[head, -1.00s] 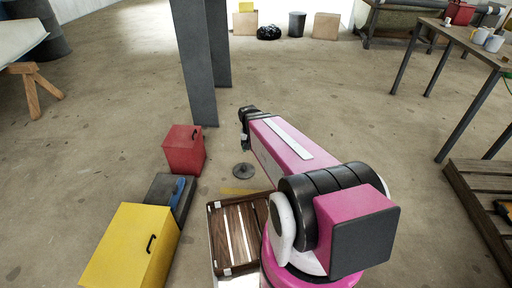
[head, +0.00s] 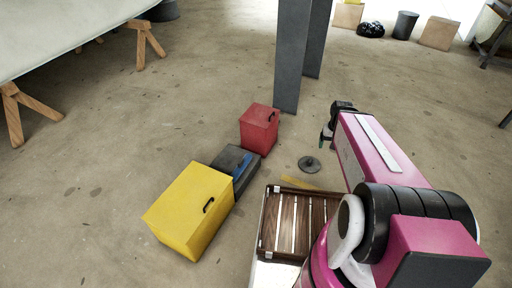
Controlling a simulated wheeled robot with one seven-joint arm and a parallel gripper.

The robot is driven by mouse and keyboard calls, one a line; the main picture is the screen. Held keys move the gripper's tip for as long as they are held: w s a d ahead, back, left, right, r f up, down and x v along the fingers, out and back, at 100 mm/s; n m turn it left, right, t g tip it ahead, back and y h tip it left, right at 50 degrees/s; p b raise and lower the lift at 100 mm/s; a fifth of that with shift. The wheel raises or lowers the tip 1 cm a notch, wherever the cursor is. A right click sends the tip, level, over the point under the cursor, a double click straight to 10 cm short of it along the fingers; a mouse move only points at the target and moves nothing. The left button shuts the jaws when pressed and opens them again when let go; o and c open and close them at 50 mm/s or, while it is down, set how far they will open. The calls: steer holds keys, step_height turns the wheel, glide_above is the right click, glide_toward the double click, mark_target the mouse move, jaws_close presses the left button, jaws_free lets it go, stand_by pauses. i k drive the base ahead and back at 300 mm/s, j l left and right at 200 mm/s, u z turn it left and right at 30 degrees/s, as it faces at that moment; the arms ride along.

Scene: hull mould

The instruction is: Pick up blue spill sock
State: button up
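The blue spill sock (head: 242,168) shows as a small blue strip on the right side of a dark grey box (head: 228,157). The box stands on the floor between a red box (head: 258,130) and a yellow box (head: 190,208). Part of the sock seems hidden behind the yellow box's upper corner. My gripper (head: 325,138) is at the far end of my pink arm, to the right of the red box and apart from the sock. It is small and dark here, and I cannot tell whether its fingers are open.
A brown slatted crate (head: 268,222) stands right of the yellow box. A dark round disc (head: 309,164) and a yellow strip (head: 299,183) lie on the floor beyond it. A grey post (head: 291,60) rises behind the red box. The floor at left is mostly clear, below the trestles (head: 150,42).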

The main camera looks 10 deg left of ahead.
mark_target(242, 163)
steer(key=k+j+z, duration=0.25)
steer(key=k, duration=0.15)
steer(key=k+j+u, duration=0.1)
steer(key=k+u, duration=0.15)
steer(key=k+j+u, duration=0.25)
steer(key=k+u, duration=0.35)
steer(key=i, duration=0.1)
